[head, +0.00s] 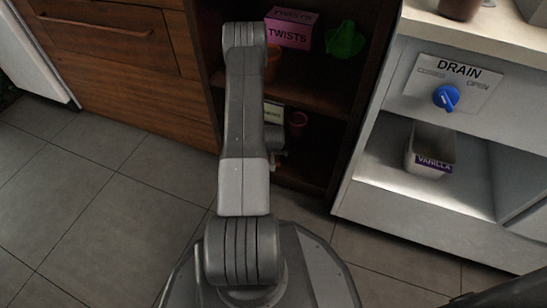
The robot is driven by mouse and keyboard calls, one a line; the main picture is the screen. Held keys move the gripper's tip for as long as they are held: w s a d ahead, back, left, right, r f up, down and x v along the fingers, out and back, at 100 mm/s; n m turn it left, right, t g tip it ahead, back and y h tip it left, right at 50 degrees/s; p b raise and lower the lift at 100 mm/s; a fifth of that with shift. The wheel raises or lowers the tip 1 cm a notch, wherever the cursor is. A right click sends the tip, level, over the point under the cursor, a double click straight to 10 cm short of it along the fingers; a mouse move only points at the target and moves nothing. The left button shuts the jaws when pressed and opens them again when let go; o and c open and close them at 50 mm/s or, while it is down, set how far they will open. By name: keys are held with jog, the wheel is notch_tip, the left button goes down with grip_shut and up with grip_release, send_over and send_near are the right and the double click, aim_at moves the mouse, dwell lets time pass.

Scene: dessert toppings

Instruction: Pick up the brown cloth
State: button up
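I cannot make out a brown cloth in the head view. My arm rises from the base in the middle of the picture, in front of a dark open shelf unit (212,62), and hides part of it. A small part of my wrist or gripper (277,158) shows just right of the arm, low in front of the shelf. The fingers are too small and too hidden to tell whether they are open or hold anything.
The upper shelf holds a pink TWISTS box (290,28), a crumpled green item (345,40) and an orange-brown object (273,62), partly hidden. Right stands a counter with a blue DRAIN knob (446,97) and VANILLA tub (432,150). Left floor is clear.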

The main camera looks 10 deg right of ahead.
jog(key=shift+f, duration=0.2)
dwell(0.5)
jog(key=shift+c, duration=0.4)
jog(key=c, duration=1.1)
jog(key=shift+o, duration=0.2)
jog(key=shift+r, duration=0.1)
jog(key=r+p, duration=0.1)
jog(key=r, duration=0.1)
jog(key=r+p, duration=0.2)
jog(key=r, duration=0.1)
jog(key=r+p, duration=0.1)
jog(key=r, duration=0.2)
jog(key=shift+s+d, duration=0.1)
jog(key=shift+s, duration=0.2)
jog(key=s+d+p, duration=0.2)
jog(key=s+d, duration=0.1)
jog(key=s, duration=0.6)
jog(key=s+d+p, duration=0.2)
jog(key=s+d, duration=0.2)
jog(key=s, duration=0.5)
jog(key=shift+d+f, duration=0.15)
jog(key=shift+f, duration=0.2)
